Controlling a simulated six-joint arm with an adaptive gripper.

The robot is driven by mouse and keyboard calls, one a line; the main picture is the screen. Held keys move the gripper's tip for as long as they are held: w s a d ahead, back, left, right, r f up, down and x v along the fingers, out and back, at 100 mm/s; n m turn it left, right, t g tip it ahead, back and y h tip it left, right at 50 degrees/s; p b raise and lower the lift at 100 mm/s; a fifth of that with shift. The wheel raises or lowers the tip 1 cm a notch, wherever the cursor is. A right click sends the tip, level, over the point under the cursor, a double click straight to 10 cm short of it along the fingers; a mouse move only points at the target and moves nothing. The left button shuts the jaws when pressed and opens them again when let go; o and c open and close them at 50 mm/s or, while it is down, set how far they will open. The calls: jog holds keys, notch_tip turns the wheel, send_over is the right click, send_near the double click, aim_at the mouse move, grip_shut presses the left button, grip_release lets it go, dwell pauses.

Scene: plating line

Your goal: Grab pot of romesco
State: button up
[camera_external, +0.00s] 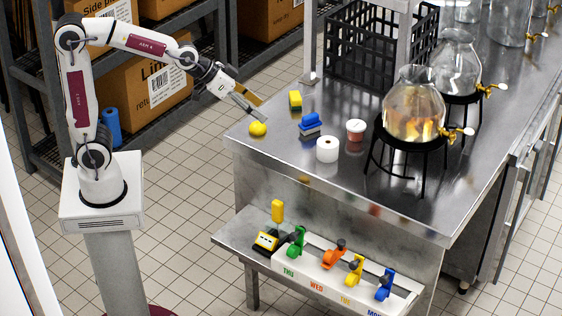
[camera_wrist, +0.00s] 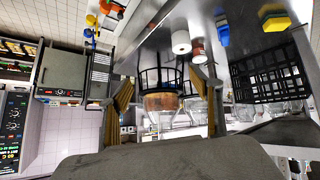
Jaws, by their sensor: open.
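The pot of romesco (camera_external: 355,131) looks like a small pale tub with reddish contents. It stands upright on the steel counter, right of a white paper roll (camera_external: 327,150). In the wrist view the pot (camera_wrist: 197,52) shows in the upper middle, beside the roll (camera_wrist: 180,42). My gripper (camera_external: 252,108) is open and empty, above the counter's left edge, well left of the pot and apart from it. Its two fingers stand apart in the wrist view (camera_wrist: 163,85), with no object gripped between them.
A glass dispenser (camera_external: 413,105) on a black stand (camera_external: 400,140) is right of the pot. A black crate (camera_external: 370,55) stands behind.

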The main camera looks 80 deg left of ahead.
jog(key=w+a+f+n+t+y, duration=0.1)
jog(key=w+a+f, duration=0.1)
jog(key=w, duration=0.6)
jog(key=w+a+f+t+y, duration=0.1)
jog(key=w+a+f, duration=0.2)
jog(key=w+f, duration=0.2)
jog(key=w+a+f+n+y, duration=0.1)
jog(key=w+f, duration=0.3)
jog(key=w, duration=0.7)
jog(key=shift+a+f+n+t+y, duration=0.15)
jog(key=shift+a+t, duration=0.05)
jog(key=shift+a, duration=0.25)
jog(key=shift+a+f+n+t+y, duration=0.1)
jog(key=shift+a+n+t+y, duration=0.1)
jog(key=shift+a, duration=0.2)
jog(key=y, duration=0.2)
send_near(351, 126)
jog(key=w, duration=0.1)
jog(key=w+f, duration=0.1)
jog(key=w+a+n, duration=0.1)
jog(key=shift+w+f, duration=0.2)
jog(key=shift+f, duration=0.2)
jog(key=shift+w, duration=0.1)
jog(key=shift+x, duration=1.25)
jog(key=shift+x, duration=2.55)
jog(key=shift+a+r, duration=0.1)
